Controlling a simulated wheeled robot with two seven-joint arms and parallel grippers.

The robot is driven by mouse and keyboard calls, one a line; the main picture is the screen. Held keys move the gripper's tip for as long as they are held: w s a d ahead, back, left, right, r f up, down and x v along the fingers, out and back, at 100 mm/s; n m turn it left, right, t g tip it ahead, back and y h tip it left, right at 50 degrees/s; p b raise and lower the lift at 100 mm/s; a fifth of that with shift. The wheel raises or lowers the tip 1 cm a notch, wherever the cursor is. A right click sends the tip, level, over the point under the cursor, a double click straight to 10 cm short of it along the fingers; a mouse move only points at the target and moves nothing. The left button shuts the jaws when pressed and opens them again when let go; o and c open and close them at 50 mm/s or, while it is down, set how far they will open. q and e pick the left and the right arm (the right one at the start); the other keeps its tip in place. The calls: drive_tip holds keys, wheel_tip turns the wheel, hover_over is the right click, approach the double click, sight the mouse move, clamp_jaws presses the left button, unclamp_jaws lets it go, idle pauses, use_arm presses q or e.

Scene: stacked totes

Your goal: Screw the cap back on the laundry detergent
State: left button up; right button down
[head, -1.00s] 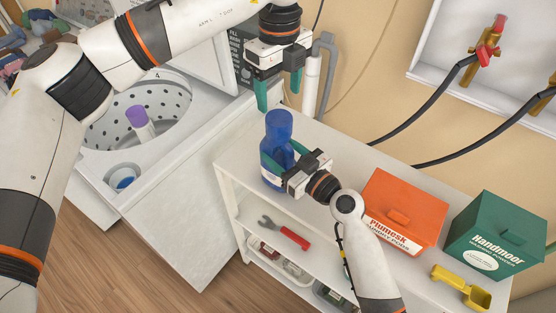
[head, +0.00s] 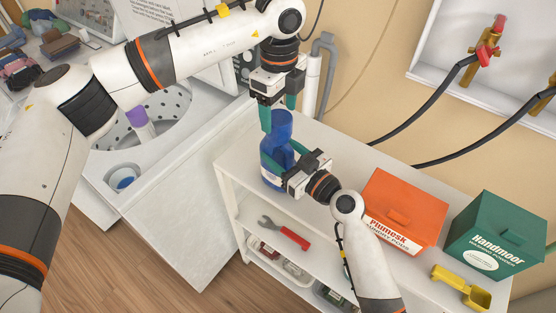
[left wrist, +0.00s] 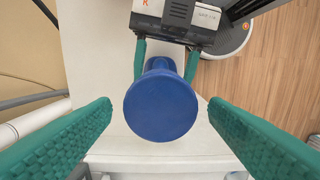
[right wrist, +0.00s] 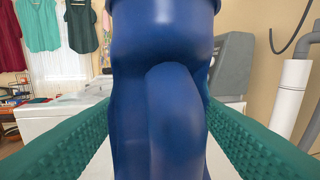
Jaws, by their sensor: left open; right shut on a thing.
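The blue detergent bottle (head: 271,165) stands upright on the white shelf top, a pale label low on its side. A blue cap (head: 282,121) sits on its neck; in the left wrist view the round cap top (left wrist: 161,105) fills the middle. Whether it is screwed tight cannot be told. My right gripper (head: 285,163) is shut on the bottle's body; the right wrist view shows the blue bottle (right wrist: 155,100) between its green fingers. My left gripper (head: 277,117) points down over the cap, its open fingers (left wrist: 160,130) on either side and apart from it.
A red-handled wrench (head: 286,233) lies on the shelf below. The open washer (head: 165,115) is at left, a grey pipe (head: 322,70) behind.

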sight(279, 117)
use_arm(q)
drive_tip(key=shift+f, duration=1.55)
use_arm(e)
drive_tip(key=shift+f, duration=0.1)
